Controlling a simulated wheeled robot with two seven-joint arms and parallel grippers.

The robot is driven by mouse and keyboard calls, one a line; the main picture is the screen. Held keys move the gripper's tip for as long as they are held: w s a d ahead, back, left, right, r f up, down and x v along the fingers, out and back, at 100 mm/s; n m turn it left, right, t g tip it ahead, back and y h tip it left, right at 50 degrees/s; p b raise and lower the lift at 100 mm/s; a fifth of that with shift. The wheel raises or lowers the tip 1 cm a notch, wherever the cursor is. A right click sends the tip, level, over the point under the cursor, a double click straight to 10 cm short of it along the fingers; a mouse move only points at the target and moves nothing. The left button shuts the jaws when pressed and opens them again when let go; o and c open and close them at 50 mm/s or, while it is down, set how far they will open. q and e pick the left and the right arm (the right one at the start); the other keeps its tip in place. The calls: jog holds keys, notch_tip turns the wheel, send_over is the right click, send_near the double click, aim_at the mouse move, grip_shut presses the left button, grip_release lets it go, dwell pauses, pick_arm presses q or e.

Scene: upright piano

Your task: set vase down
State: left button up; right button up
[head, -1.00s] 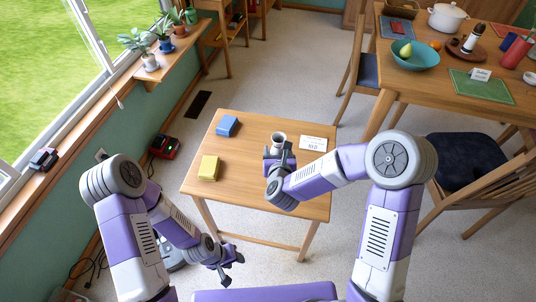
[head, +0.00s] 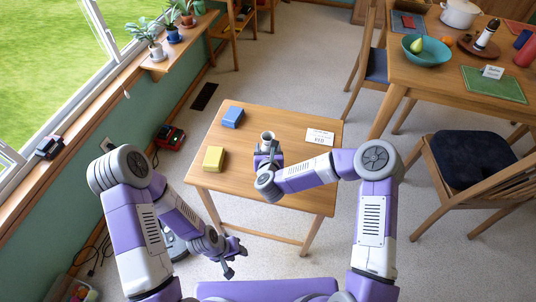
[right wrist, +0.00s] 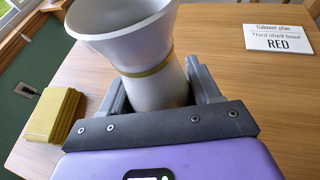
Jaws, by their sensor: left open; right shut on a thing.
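The vase (right wrist: 150,60) is pale silver with a flared mouth and a gold band round its waist. My right gripper (right wrist: 160,88) is shut on it below the band, one finger on each side. In the head view the vase (head: 268,137) shows upright over the small wooden table (head: 285,125), with my right gripper (head: 267,157) at its near side. Its base is hidden, so I cannot tell whether it touches the tabletop. My left gripper (head: 237,261) is open and empty, low in front of the table.
The table's near right is bare. A chair (head: 470,160) and a dining table (head: 430,75) stand at the right.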

notch_tip(320, 180, down, 3)
jog(key=shift+r+b, duration=0.2)
jog(key=shift+b, duration=0.15)
jog(key=shift+r, duration=0.1)
jog(key=shift+f, duration=0.2)
jog(key=o, duration=1.2)
jog(key=shift+c, duration=0.2)
